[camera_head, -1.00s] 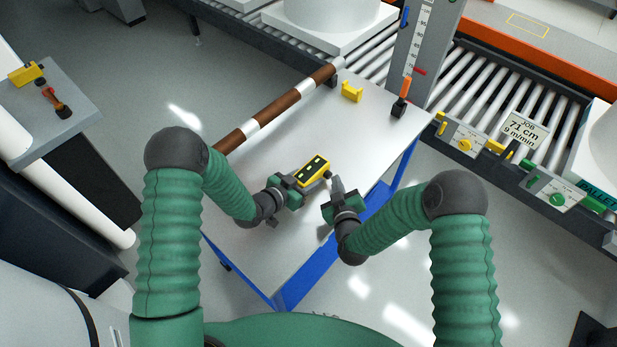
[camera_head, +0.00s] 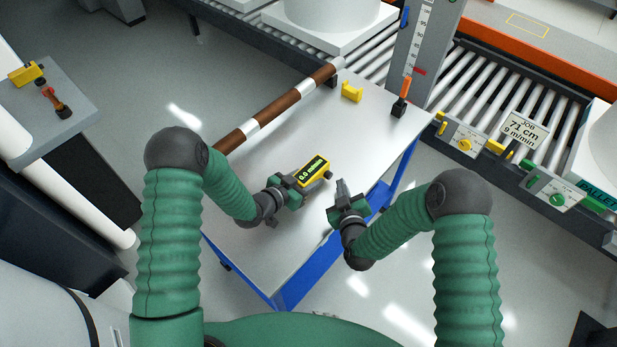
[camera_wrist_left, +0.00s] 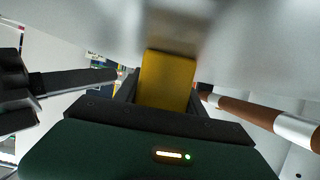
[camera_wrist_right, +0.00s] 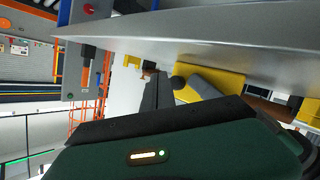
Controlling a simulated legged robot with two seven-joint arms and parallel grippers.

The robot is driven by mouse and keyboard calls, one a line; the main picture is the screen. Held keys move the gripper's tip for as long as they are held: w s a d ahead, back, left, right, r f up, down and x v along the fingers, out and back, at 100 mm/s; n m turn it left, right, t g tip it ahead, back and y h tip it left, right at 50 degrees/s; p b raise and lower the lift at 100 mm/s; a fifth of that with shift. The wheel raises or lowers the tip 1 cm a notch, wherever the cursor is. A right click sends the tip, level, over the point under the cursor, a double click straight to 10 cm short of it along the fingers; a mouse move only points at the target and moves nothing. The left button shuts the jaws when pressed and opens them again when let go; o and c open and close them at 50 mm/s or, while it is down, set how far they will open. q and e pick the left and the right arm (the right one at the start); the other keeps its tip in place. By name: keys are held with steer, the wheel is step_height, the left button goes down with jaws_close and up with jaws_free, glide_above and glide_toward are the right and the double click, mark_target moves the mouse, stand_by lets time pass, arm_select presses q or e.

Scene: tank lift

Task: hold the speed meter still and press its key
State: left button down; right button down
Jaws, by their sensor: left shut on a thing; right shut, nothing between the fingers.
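The yellow speed meter (camera_head: 313,171) is over the table top, with a lit display that reads "0.0 m/min". My left gripper (camera_head: 294,187) is shut on the meter from the left side. The meter's yellow body also shows between the left fingers in the left wrist view (camera_wrist_left: 167,80). My right gripper (camera_head: 341,190) is shut and empty, a little to the right of the meter and apart from it. In the right wrist view the yellow and grey meter (camera_wrist_right: 212,84) with a dark round part is beyond the fingers. I cannot make out the key for certain.
The grey table (camera_head: 262,240) has free room around the meter. A brown and white striped bar (camera_head: 280,107) lies along its far left edge. A yellow holder (camera_head: 351,91) and an orange-handled tool (camera_head: 403,97) stand at the back. A roller conveyor (camera_head: 480,85) runs behind, with a job sign (camera_head: 523,130).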

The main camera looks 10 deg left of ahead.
arm_select(q)
steer(key=c, duration=0.6)
jaws_free()
arm_select(e)
steer(key=s+d, duration=0.2)
steer(key=d, duration=0.1)
steer(key=s+d, duration=0.1)
steer(key=d, duration=0.1)
